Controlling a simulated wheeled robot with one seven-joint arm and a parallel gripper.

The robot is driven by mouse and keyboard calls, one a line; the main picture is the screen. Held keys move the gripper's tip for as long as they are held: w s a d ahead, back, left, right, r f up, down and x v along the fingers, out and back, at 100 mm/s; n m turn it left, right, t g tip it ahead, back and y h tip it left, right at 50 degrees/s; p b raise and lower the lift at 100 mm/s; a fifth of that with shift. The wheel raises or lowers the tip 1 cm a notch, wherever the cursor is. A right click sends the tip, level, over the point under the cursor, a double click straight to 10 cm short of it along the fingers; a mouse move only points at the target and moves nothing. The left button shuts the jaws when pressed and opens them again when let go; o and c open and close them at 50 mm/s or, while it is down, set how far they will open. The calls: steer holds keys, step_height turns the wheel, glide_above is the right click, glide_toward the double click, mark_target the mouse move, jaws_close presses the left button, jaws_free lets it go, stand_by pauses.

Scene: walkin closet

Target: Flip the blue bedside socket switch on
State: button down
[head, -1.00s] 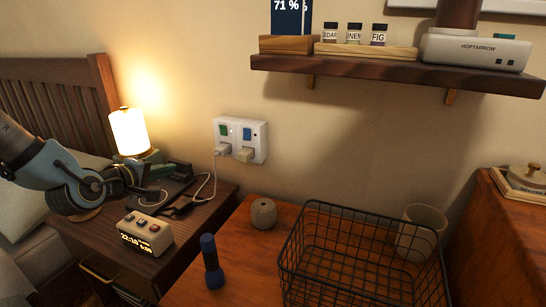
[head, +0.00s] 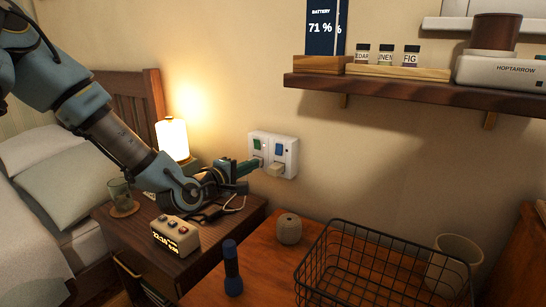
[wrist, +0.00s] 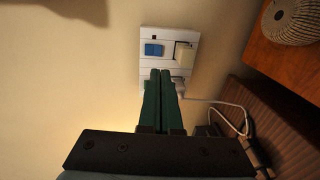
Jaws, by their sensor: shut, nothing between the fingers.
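The white double socket plate (head: 287,166) is on the wall above the bedside table. Its blue switch (head: 279,149) is on the right half and its green switch (head: 257,143) on the left half. The blue switch (wrist: 153,50) also shows in the wrist view, beside a cream plug (wrist: 184,53); I cannot tell its on or off position. My gripper (head: 257,162) is shut and empty, its green fingers pointing at the plate's lower left.
A lit lamp (head: 172,138) and a clock (head: 176,236) stand on the bedside table, with a white cable (wrist: 240,118) below the socket. A round speaker-like object (head: 289,229), a blue torch (head: 232,268) and a wire basket (head: 350,280) stand in front. A shelf (head: 400,92) overhangs at right.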

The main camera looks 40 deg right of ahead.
mark_target(278, 154)
steer(key=p+x, duration=0.1)
steer(key=x, duration=0.9)
steer(key=shift+w+d, duration=0.15)
steer(key=shift+d, duration=0.1)
steer(key=shift+f, duration=0.2)
steer(key=shift+d+f+b, duration=0.15)
steer(key=shift+b, duration=0.5)
steer(key=shift+r, duration=0.3)
